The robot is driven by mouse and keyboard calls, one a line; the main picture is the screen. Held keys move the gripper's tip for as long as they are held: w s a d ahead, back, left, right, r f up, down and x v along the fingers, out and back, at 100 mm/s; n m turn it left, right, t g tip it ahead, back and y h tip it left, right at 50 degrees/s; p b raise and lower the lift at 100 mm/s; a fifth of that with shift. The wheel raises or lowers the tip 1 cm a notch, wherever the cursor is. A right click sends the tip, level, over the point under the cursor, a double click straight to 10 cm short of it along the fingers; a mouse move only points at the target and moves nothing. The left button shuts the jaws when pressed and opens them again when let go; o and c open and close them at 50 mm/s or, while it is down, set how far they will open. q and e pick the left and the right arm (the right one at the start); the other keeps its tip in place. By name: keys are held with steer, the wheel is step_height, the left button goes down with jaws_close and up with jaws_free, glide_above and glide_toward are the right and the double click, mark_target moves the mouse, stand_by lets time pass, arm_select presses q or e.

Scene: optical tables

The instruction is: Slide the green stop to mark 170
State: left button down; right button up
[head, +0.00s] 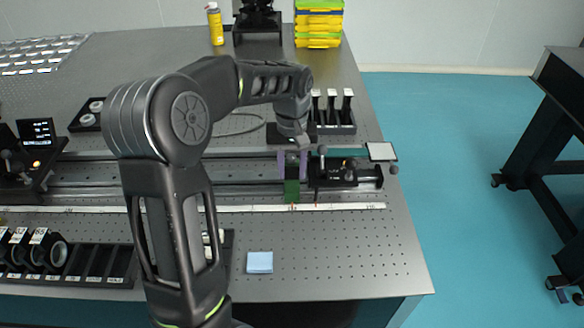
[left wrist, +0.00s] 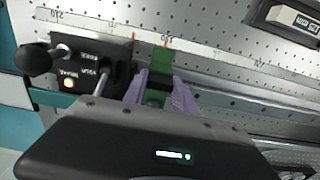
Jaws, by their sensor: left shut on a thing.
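The green stop (head: 291,190) sits on the rail (head: 240,190) at the right part of the table, just behind the white scale strip (head: 240,208). My left gripper (head: 292,165), with purple fingers, comes down on it from above and is shut on it. In the left wrist view the green stop (left wrist: 161,60) stands between the purple fingertips (left wrist: 160,90), with its end close to the scale (left wrist: 190,50). An orange mark shows on the scale beside the stop. The scale figures are too small to read surely. My right gripper is not in view.
A black carriage block (head: 337,172) with a knob and a lit button sits on the rail close to the right of the stop; it also shows in the left wrist view (left wrist: 80,65). A blue note pad (head: 260,262) lies in front. A black holder (head: 333,115) stands behind.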

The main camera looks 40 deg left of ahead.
arm_select(q)
steer(key=s+a, duration=0.4)
steer(key=a, duration=0.1)
steer(key=s+a, duration=0.4)
steer(key=a, duration=0.1)
steer(key=s+a, duration=0.4)
steer(key=a, duration=0.2)
steer(key=c, duration=1)
jaws_free()
steer(key=shift+r, duration=0.1)
step_height(320, 180, up, 8)
